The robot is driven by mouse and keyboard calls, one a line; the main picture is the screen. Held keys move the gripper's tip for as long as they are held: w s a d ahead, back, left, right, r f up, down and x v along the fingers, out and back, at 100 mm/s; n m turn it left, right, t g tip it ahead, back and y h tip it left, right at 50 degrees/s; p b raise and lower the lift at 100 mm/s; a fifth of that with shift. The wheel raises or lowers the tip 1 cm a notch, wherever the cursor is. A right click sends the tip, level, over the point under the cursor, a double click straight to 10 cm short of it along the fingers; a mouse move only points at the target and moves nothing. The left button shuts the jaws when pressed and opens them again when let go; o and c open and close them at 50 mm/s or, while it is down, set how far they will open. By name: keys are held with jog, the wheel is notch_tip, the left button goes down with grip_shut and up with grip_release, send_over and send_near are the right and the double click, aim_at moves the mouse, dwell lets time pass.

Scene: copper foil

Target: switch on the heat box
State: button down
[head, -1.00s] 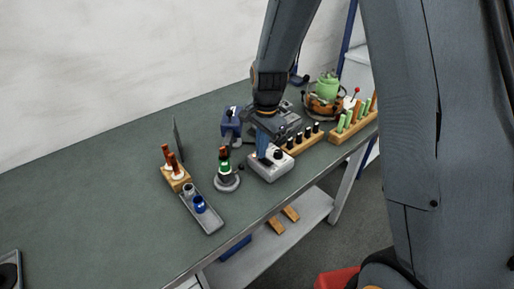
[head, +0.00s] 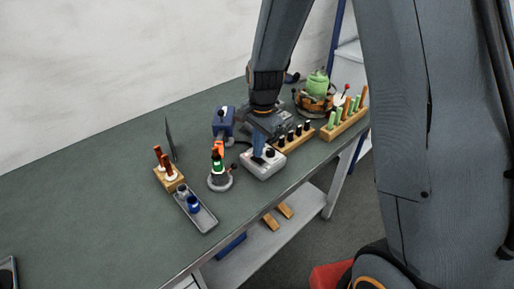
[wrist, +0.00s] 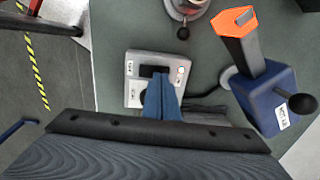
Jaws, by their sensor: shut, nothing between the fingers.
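The heat box is a pale grey box (head: 264,166) near the table's front edge. In the wrist view the heat box (wrist: 133,97) shows a dark switch (wrist: 152,71), a dark round knob partly hidden by my fingers, and small coloured marks at its right. My gripper (head: 258,153) is shut and empty, its blue fingers pointing down at the box. In the wrist view my gripper (wrist: 160,84) overlaps the switch's lower edge; I cannot tell if it touches. A blue device (head: 223,120) stands behind left; its nozzle end (wrist: 236,21) is bright orange. A dark cable runs between box and device.
A round-based stand with a green part (head: 219,181) is left of the box. A grey tray (head: 203,220) and wooden block (head: 169,180) lie farther left. Wooden racks (head: 345,122) stand to the right. The table's left is mostly clear.

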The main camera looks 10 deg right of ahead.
jog(key=shift+r+p, duration=0.45)
jog(key=shift+r, duration=0.05)
notch_tip(320, 180, up, 13)
jog(key=w+a, duration=0.1)
jog(key=shift+w+b, duration=0.3)
jog(key=shift+b, duration=0.15)
jog(key=s+d+f+n+b, duration=0.2)
jog(key=s+d+f+n, duration=0.2)
jog(key=s, duration=0.4)
jog(key=s+d+f+n+b, duration=0.1)
jog(key=s+d+f+n, duration=0.3)
jog(key=s+n, duration=0.3)
jog(key=shift+s+d+f+n+t+h+b, duration=0.35)
jog(key=shift+s+f, duration=0.4)
jog(key=shift+s, duration=0.35)
